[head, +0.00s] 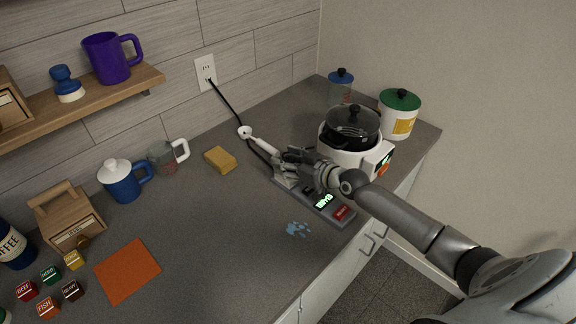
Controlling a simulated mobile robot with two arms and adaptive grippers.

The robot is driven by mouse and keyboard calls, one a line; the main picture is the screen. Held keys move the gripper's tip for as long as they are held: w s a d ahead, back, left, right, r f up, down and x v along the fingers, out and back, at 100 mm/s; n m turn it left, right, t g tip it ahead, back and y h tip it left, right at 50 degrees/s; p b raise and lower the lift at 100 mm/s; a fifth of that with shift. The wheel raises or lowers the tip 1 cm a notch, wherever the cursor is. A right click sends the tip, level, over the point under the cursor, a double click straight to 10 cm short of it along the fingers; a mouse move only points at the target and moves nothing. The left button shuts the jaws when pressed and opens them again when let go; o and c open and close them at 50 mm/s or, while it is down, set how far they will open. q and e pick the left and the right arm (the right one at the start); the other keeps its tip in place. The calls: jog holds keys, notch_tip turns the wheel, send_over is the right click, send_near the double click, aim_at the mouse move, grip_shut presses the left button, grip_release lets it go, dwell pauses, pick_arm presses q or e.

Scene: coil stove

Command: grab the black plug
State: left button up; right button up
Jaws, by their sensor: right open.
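The black plug (210,80) appears as a small dark piece at the lower part of the white wall outlet (205,72). A black cord (226,104) runs from it down to the counter and on behind my right gripper. My right gripper (284,177) is open over the back end of a flat grey device (318,203) with a green lit display and a red button. It is well below and to the right of the plug, apart from it. The gripper hides part of the device and the cord's end. My left gripper is not in view.
A white spoon-like utensil (245,132) lies by the cord. A yellow sponge (220,159), a glass mug (164,158) and a blue pot (122,183) stand left. A white cooker (345,151) stands right of my gripper. A wooden shelf (90,100) juts out at upper left.

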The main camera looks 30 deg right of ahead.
jog(key=shift+c, duration=0.5)
grip_shut()
jog(key=shift+r, duration=0.1)
